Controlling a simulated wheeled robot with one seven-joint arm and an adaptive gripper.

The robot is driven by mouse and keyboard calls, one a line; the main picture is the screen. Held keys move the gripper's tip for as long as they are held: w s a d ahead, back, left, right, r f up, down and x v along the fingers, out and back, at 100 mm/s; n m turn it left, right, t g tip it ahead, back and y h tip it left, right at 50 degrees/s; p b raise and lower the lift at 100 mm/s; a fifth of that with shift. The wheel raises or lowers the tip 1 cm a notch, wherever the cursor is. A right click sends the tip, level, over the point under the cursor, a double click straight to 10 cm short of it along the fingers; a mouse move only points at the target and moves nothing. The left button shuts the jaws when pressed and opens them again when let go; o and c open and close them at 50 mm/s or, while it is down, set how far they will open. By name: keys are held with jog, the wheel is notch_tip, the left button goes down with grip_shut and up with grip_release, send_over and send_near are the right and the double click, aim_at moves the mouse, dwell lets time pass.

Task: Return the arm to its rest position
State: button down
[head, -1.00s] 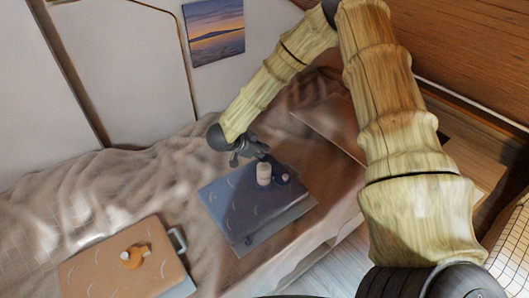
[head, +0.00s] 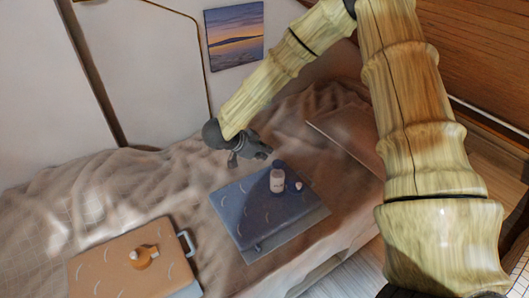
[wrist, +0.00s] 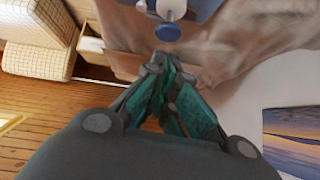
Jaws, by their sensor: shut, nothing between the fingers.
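My gripper (head: 262,153) is shut and empty, above the bed and up and left of a white bottle with a dark blue cap (head: 277,181) in the head view. The bottle stands upright on a dark blue case (head: 240,222) lying on the bed. In the wrist view my gripper's closed fingertips (wrist: 158,62) point toward the bottle's blue cap (wrist: 167,32), with a visible gap between them. My arm is stretched out over the bed, bent at the elbow near the top of the head view.
A small pale-and-dark item (head: 298,187) sits beside the bottle. An orange-brown case (head: 115,268) with an orange-and-white object (head: 143,257) lies at lower left. A flat brown board (head: 348,142) rests on the rumpled bed (head: 160,185). A sunset picture (head: 235,35) hangs on the wall.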

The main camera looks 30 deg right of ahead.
dwell(0.4)
jog(key=s+a+f+n+t+y, duration=0.1)
jog(key=s+a+f+n, duration=0.1)
jog(key=f, duration=0.5)
jog(key=s+a+f+n+t+y, duration=0.1)
jog(key=s+a+f+n+y, duration=0.1)
jog(key=s+f+n, duration=0.3)
jog(key=s+a+f+n+t+y, duration=0.1)
jog(key=s+a+f+n+y, duration=0.1)
jog(key=s+f, duration=0.5)
jog(key=shift+a+f+n+t, duration=0.3)
jog(key=shift+a+f+n, duration=0.6)
jog(key=shift+a+f, duration=0.3)
jog(key=s+a+f+n, duration=0.1)
jog(key=s, duration=0.3)
jog(key=s+a+f+n+g+y, duration=0.1)
jog(key=s+f, duration=0.1)
jog(key=s, duration=0.2)
jog(key=s+a+f+n+g+y, duration=0.1)
jog(key=s, duration=0.3)
jog(key=shift+f, duration=0.4)
jog(key=s+f+n+g+y, duration=0.1)
jog(key=s+n+g, duration=0.2)
jog(key=s, duration=0.9)
jog(key=shift+s+a+y, duration=0.25)
jog(key=shift+a+y, duration=0.15)
jog(key=shift+s, duration=0.1)
